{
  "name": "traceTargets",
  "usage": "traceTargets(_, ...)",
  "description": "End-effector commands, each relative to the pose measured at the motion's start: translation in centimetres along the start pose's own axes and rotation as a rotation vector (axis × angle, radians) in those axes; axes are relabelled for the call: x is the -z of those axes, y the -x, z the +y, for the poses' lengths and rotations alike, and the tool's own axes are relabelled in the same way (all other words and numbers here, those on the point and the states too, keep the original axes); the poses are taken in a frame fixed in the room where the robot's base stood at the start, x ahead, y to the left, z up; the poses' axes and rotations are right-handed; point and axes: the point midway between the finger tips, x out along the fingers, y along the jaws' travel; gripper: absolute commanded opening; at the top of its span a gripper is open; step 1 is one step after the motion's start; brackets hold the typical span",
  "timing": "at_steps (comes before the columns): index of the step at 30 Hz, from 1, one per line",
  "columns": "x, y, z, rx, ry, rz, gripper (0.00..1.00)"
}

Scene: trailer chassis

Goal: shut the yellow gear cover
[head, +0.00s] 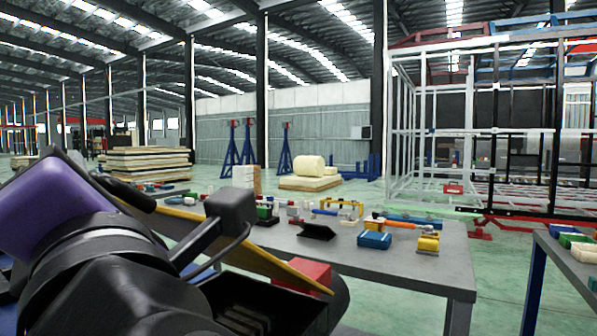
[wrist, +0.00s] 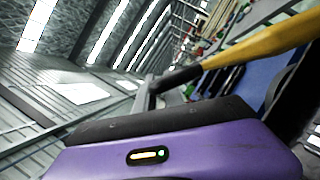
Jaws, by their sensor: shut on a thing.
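The yellow gear cover (head: 270,263) shows nearly edge-on in the head view, as a long yellow strip sloping from upper left down to lower right. A dark rounded piece (head: 125,192) is at its raised upper end. In the wrist view the yellow cover (wrist: 262,45) runs to the upper right, with the dark piece (wrist: 178,77) at its near end. My gripper (wrist: 149,92), with its purple body, is shut at this dark end. My arm hides the fingertips in the head view, and the exact contact is hard to see.
A red block (head: 310,272) is by the cover's lower end, near dark ribbed machinery (head: 240,312). A grey table (head: 440,275) with a blue box (head: 374,240), a yellow block (head: 428,244) and several tools stands beyond. Another table (head: 575,262) is at the right edge.

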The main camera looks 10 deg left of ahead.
Motion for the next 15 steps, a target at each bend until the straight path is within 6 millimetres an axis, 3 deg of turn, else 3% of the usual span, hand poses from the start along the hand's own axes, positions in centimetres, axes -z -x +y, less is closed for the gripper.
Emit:
traceTargets(2, -0.03, -0.04, -0.07, 0.002, 0.0, 0.0, 0.0)
traceTargets(3, -0.03, -0.04, -0.07, 0.002, 0.0, 0.0, 0.18)
traceTargets(6, -0.03, -0.04, -0.06, 0.002, -0.001, 0.0, 0.34)
traceTargets(15, -0.02, -0.03, -0.02, 0.001, -0.001, 0.0, 0.34)
